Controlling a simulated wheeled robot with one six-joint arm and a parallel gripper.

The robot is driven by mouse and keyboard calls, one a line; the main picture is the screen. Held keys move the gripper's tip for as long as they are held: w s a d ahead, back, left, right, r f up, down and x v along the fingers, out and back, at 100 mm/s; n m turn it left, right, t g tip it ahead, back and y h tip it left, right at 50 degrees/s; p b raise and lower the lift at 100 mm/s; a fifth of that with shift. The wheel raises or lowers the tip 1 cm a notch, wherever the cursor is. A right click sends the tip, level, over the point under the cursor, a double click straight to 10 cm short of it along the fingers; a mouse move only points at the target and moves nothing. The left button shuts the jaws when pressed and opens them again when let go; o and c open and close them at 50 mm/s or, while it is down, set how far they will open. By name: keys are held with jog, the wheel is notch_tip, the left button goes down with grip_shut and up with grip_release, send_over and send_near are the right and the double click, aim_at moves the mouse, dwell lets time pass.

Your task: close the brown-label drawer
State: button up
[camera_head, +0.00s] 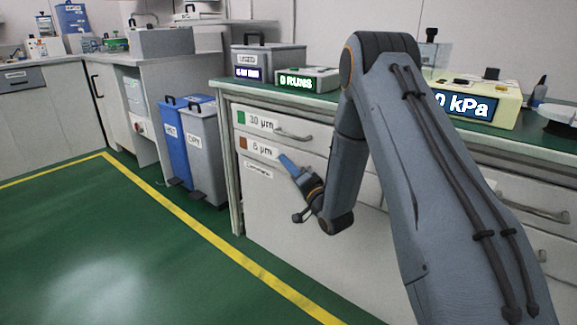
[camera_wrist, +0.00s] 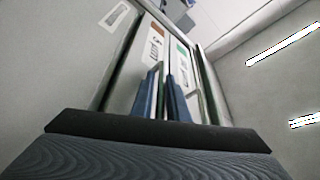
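The brown-label drawer (camera_head: 262,149), marked 6 µm, is the second front down in the bench, under the green-label 30 µm drawer (camera_head: 260,122). How far it stands out is hard to tell. Its handle is not visible near my gripper (camera_head: 284,160), whose blue fingers lie in front of the drawer's right part. In the wrist view, my gripper (camera_wrist: 163,75) points at the fronts with a narrow gap between its fingers and nothing clearly held. The brown label (camera_wrist: 157,31) shows just beyond the tips. Contact with the drawer cannot be told.
A lower front (camera_head: 262,190) with a white label lies below the drawer. The 30 µm handle (camera_head: 293,135) juts out just above my gripper. Blue (camera_head: 176,135) and grey (camera_head: 204,150) bins stand left of the bench. Green floor (camera_head: 120,240) in front is clear.

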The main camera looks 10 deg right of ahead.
jog(key=shift+d, duration=0.15)
jog(key=p+v, duration=0.2)
jog(key=v, duration=0.5)
jog(key=shift+s, duration=0.35)
jog(key=shift+f, duration=0.15)
